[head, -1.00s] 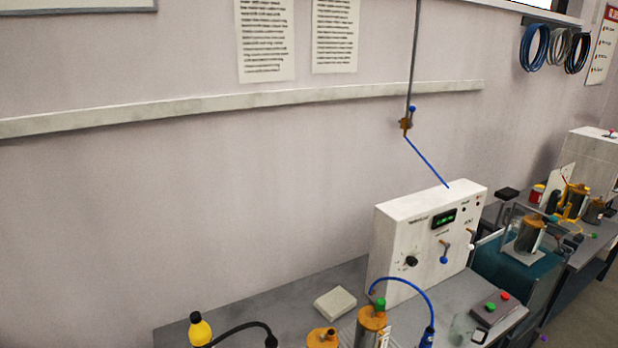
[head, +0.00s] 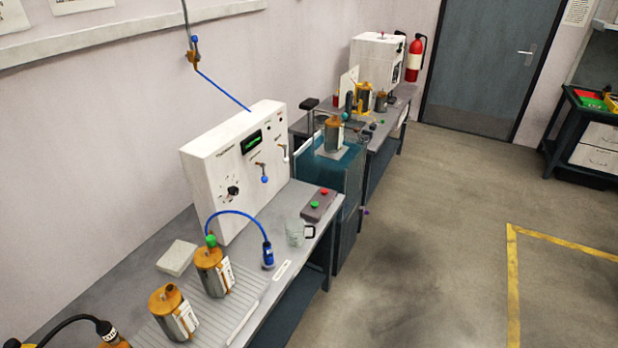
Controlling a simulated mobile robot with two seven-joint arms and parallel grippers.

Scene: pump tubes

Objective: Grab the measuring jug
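The measuring jug (head: 296,232) is a small clear vessel with a dark handle on its right side. It stands upright near the front edge of the grey workbench (head: 226,218), to the right of a blue-handled connector (head: 267,252) and in front of the white control box. Its contents are too small to make out. Neither of my grippers shows in the head view.
A white control box (head: 215,170) stands behind the jug. A button box (head: 318,204) with red and green buttons lies right of it. Orange-topped cylinders (head: 214,272) stand to the left. The floor (head: 430,240) to the right is open, with yellow lines.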

